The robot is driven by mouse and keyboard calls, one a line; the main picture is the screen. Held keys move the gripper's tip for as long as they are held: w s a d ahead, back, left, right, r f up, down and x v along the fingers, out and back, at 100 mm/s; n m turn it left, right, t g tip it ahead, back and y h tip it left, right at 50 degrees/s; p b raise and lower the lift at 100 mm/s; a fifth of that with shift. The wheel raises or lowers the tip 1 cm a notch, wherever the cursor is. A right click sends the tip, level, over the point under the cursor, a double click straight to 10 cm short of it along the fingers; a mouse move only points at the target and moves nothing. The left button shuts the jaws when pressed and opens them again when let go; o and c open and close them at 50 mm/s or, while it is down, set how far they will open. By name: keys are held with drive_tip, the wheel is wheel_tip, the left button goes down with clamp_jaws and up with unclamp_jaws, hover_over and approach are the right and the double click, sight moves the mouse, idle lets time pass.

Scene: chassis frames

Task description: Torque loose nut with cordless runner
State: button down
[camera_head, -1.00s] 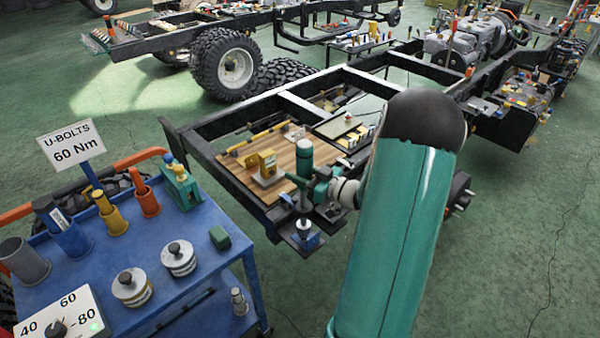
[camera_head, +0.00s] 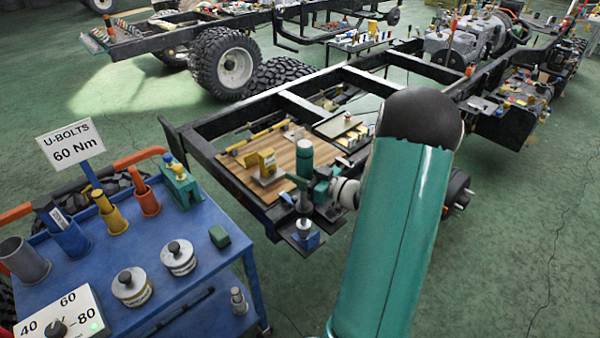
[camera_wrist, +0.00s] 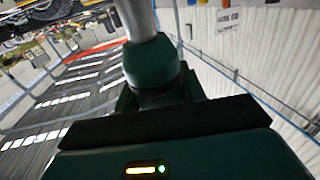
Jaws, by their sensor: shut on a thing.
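My gripper (camera_head: 322,190) is at the near corner of the chassis frame, shut on the teal cordless runner (camera_head: 300,184). In the wrist view the runner (camera_wrist: 152,62) fills the middle, with a grey cylindrical part above and a dark band and lit teal panel below. In the head view the runner's lower end is above a pale metal piece (camera_head: 304,226) on a blue block (camera_head: 307,240). The loose nut cannot be made out clearly, and I cannot tell whether the runner touches anything there. The jaw tips are hidden.
A blue trolley (camera_head: 165,240) stands at the left with colored holders, two round tins (camera_head: 132,287) and a dial box (camera_head: 62,315). A sign (camera_head: 71,144) reads "U-BOLTS 60 Nm". A wooden board (camera_head: 250,178) lies on the chassis frame (camera_head: 230,125). Floor at right is clear.

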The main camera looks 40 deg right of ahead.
drive_tip(key=shift+f, duration=1.85)
idle(3.3)
drive_tip(key=shift+r, duration=0.1)
drive_tip(key=shift+r, duration=1.5)
